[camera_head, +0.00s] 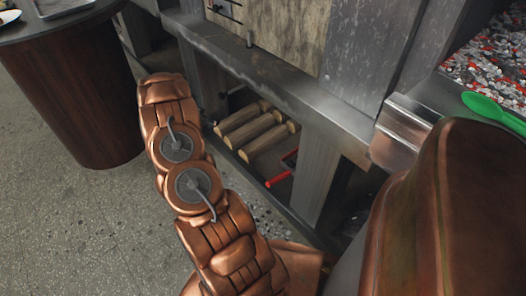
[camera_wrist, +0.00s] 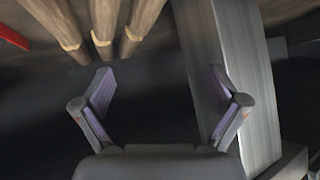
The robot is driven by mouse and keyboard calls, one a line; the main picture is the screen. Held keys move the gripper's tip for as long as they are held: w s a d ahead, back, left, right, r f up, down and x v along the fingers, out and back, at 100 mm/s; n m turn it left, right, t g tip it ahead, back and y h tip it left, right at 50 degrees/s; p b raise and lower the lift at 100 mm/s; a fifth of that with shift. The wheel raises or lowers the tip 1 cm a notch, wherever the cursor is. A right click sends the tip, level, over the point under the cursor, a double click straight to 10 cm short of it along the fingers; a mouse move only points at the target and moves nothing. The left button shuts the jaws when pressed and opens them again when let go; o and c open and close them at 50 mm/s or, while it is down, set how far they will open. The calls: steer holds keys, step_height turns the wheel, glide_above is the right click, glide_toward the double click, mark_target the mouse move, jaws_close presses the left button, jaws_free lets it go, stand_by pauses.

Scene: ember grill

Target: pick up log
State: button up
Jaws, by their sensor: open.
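Three pale wooden logs lie side by side on the low shelf under the grill. In the head view the log nearest the red-handled tool (camera_head: 264,140) has its cut end toward the open front. In the wrist view the logs (camera_wrist: 102,20) show at the upper left, with their ends toward my gripper. My gripper (camera_wrist: 160,88) is open and empty, with its two fingers spread apart. It is short of the log ends and a little to their right in the wrist view. In the head view my arm hides the gripper.
A grey post (camera_wrist: 235,70) stands close by the right finger in the wrist view. A red-handled tool (camera_head: 278,180) lies on the shelf near the logs. A round wooden table (camera_head: 70,85) stands at the left. A green spoon (camera_head: 490,108) lies by the coals. The floor (camera_head: 70,230) at left is clear.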

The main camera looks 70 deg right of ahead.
mark_target(260, 139)
steer(key=s+d+f+m+g+b, duration=0.1)
steer(key=s+f+g, duration=0.1)
steer(key=s+f, duration=0.2)
steer(key=s+d+f+m+g+b, duration=0.1)
steer(key=s+d+f+g+b, duration=0.1)
steer(key=s+f, duration=0.3)
steer(key=s+d+f+m+g+b, duration=0.1)
steer(key=s+f, duration=0.3)
steer(key=s, duration=0.5)
steer(key=shift+d+f+g+b, duration=0.2)
steer(key=shift+d+g+b, duration=0.2)
steer(key=shift+g+b, duration=0.15)
steer(key=shift+b+x, duration=0.35)
steer(key=shift+x, duration=0.8)
steer(key=b+x, duration=0.2)
steer(key=x, duration=0.2)
steer(key=shift+w+d+f+b, duration=0.2)
steer(key=shift+d+b, duration=0.1)
steer(key=shift+b, duration=0.1)
steer(key=shift+s+d, duration=0.2)
steer(key=shift+d, duration=0.2)
steer(key=shift+c, duration=0.3)
jaws_close()
